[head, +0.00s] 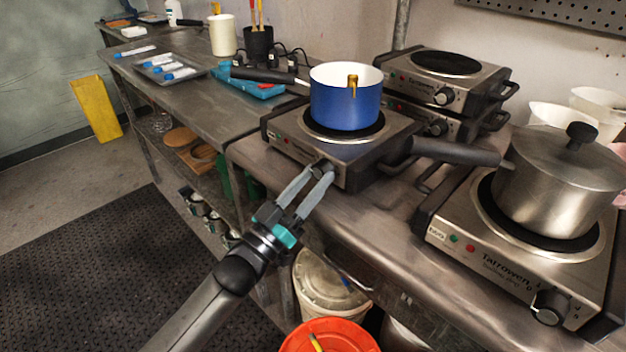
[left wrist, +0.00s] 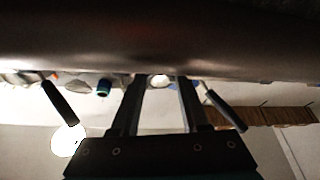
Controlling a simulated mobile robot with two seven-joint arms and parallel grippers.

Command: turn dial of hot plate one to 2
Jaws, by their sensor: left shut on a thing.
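A steel hot plate (head: 285,143) with a black burner stands on the metal bench, with a blue pot (head: 345,105) on it. Its dial (head: 323,165) is at the front right corner, mostly covered by my fingertips. My left gripper (head: 318,172) is shut on that dial from the front. The dial's number marks are too small and covered to read. In the left wrist view the two fingers (left wrist: 161,82) reach to a dark metal surface, with a small pale round patch between them. My right gripper is not in view.
A second hot plate (head: 465,262) at right carries a lidded steel pot (head: 560,185), whose long handle points toward the blue pot's plate. Two stacked hot plates (head: 425,72) stand behind. An orange bucket (head: 325,337) and a white lidded bucket (head: 325,280) are below the bench edge.

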